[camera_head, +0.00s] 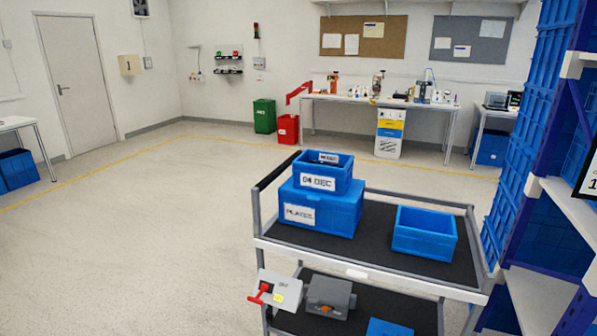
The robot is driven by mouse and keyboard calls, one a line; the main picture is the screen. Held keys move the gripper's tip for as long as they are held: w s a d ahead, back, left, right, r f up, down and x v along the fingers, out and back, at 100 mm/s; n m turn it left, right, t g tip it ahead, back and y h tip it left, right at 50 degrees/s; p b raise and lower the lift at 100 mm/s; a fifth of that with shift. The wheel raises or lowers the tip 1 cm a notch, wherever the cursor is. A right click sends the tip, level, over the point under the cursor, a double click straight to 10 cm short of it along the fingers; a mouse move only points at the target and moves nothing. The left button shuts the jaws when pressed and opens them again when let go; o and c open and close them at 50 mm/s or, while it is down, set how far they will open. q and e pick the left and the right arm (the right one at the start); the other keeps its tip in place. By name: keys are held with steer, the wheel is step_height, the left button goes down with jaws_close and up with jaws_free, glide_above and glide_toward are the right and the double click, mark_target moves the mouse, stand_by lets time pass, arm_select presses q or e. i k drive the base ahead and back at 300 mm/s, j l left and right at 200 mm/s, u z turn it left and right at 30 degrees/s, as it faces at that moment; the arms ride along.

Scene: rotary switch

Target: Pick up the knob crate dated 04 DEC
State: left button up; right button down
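The knob crate (329,187) is a small blue open-topped box with a white label reading 04 DEC on its front. It stands upright on a larger blue box (342,215) labelled PLATES, on the top shelf of a grey cart (370,239). A small white label also shows at the knob crate's far rim. What lies inside it is too dark to tell. Neither of my grippers is in view.
An unlabelled blue crate (424,248) sits to the right on the same shelf. A rack of blue crates (527,130) stands close on the right. The floor (130,250) left of the cart is clear.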

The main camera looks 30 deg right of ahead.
mark_target(330, 173)
steer(key=i+j+z, duration=0.1)
steer(key=i, duration=0.4)
steer(key=i+j, duration=0.1)
steer(key=i, duration=0.35)
steer(key=i+j+z, duration=0.15)
steer(key=i, duration=0.35)
